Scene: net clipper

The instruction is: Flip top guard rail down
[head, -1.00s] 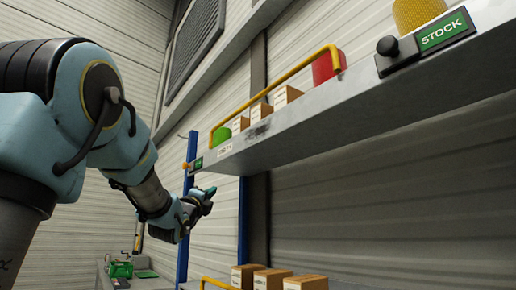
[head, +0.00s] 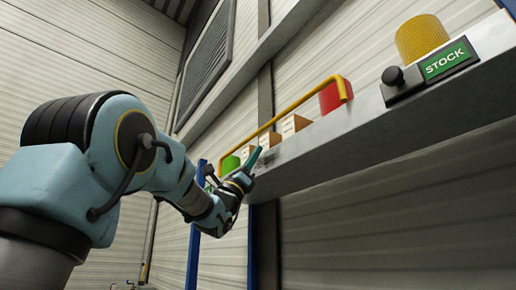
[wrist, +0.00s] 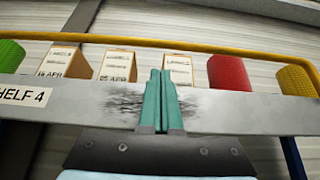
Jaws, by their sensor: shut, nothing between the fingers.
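The top guard rail is a yellow bar (head: 290,108) that runs along the upper shelf (head: 340,130), raised above the shelf's front edge. In the wrist view the rail (wrist: 200,49) crosses the upper part, in front of and above the boxes. My gripper (head: 252,160) is at the shelf's front edge, below the rail, pointing up. In the wrist view my gripper's green fingers (wrist: 160,80) are together and empty, in front of the scuffed front edge. Their tips end below the rail, with a visible gap between.
On the shelf stand several cardboard boxes (wrist: 120,67), a green cylinder (wrist: 10,56), a red cylinder (head: 335,96) and a yellow cylinder (head: 421,38). A black knob (head: 393,77) and a STOCK sign (head: 446,62) sit on the shelf edge at right.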

